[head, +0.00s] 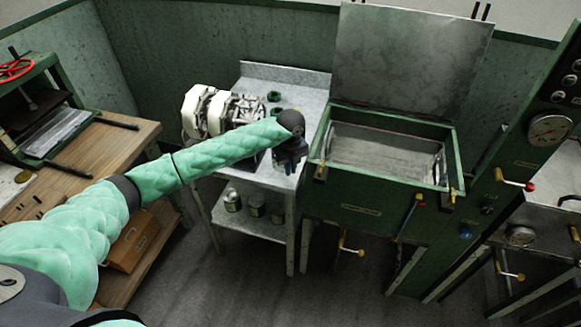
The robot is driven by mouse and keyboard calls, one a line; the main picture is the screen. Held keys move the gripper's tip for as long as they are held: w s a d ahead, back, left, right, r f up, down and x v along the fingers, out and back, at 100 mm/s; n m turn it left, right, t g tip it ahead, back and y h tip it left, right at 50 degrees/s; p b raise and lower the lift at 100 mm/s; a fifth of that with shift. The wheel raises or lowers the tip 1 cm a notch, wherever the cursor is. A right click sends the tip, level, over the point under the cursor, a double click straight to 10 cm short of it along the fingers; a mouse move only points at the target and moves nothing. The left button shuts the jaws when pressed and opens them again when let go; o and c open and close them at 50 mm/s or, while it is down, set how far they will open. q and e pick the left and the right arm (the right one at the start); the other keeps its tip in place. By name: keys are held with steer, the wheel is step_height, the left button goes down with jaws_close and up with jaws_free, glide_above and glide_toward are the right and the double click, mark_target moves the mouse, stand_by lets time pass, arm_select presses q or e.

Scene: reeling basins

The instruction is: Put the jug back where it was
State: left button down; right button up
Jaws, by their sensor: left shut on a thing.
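My left gripper (289,163) points down above the right front part of the grey metal side table (255,175), close to the left wall of the green basin (390,195). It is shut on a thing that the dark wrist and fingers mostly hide. I take it for the jug, but its shape cannot be made out. I cannot tell whether it touches the tabletop. My right gripper is not in view.
A white-and-metal machine (207,110) stands on the table's left, with green rings (273,97) behind. Several cans (232,200) stand on the lower shelf. The basin's lid (405,60) is raised. A wooden bench (95,150) is at left.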

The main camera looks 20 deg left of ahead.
arm_select(q)
steer(key=shift+f, duration=0.15)
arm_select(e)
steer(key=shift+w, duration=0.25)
arm_select(q)
steer(key=c, duration=1.5)
jaws_free()
steer(key=shift+c, duration=0.2)
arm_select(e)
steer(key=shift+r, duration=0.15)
